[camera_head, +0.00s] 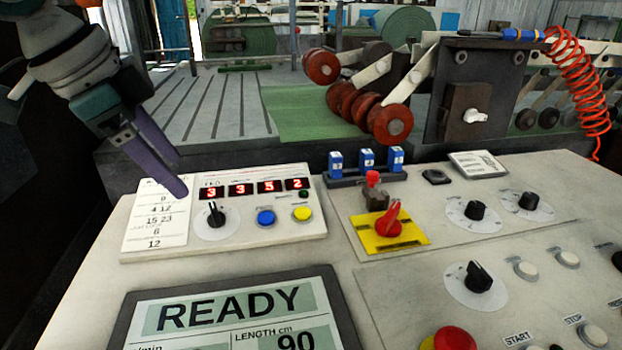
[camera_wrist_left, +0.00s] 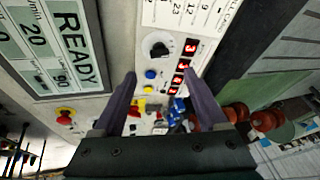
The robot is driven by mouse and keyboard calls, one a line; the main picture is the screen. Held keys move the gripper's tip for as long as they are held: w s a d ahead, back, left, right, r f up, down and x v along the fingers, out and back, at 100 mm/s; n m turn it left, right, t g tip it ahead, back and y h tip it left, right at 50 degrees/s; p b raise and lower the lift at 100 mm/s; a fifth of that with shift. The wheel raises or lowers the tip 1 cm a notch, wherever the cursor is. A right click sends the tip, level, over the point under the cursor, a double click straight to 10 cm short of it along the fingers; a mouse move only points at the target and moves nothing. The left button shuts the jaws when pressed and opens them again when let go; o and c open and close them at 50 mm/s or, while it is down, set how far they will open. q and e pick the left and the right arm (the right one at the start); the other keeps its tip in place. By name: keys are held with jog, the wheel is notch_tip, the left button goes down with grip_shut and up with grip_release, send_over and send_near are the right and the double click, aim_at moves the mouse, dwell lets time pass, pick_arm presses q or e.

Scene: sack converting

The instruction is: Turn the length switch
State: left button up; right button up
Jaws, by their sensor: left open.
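A black rotary knob (camera_head: 216,214) with a white dial stands on the white counter box, left of a blue button and a yellow button. It also shows in the left wrist view (camera_wrist_left: 159,49), beyond the fingertips. Other black knobs (camera_head: 475,210) are on the right panel; I cannot read which is labelled length. The display (camera_head: 235,315) reads READY and LENGTH cm 90. My left gripper (camera_head: 180,175) is open and empty, above and left of the counter-box knob, apart from it. In the left wrist view its fingers (camera_wrist_left: 160,82) are spread. My right gripper is not in view.
A red switch on a yellow plate (camera_head: 390,228), blue blocks (camera_head: 367,160) and a red mushroom button (camera_head: 455,338) stand on the console. Red rollers (camera_head: 390,124) and an orange coiled hose (camera_head: 582,85) are behind. A number card (camera_head: 158,215) lies left of the knob.

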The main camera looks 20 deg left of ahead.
aim_at(212, 210)
pick_arm(q)
jog(key=b+x, duration=0.1)
jog(key=x, duration=0.8)
jog(key=shift+w+d+f, duration=0.1)
jog(key=shift+w+f, duration=0.05)
jog(key=shift+f, duration=0.15)
jog(key=shift+c, duration=0.3)
grip_shut()
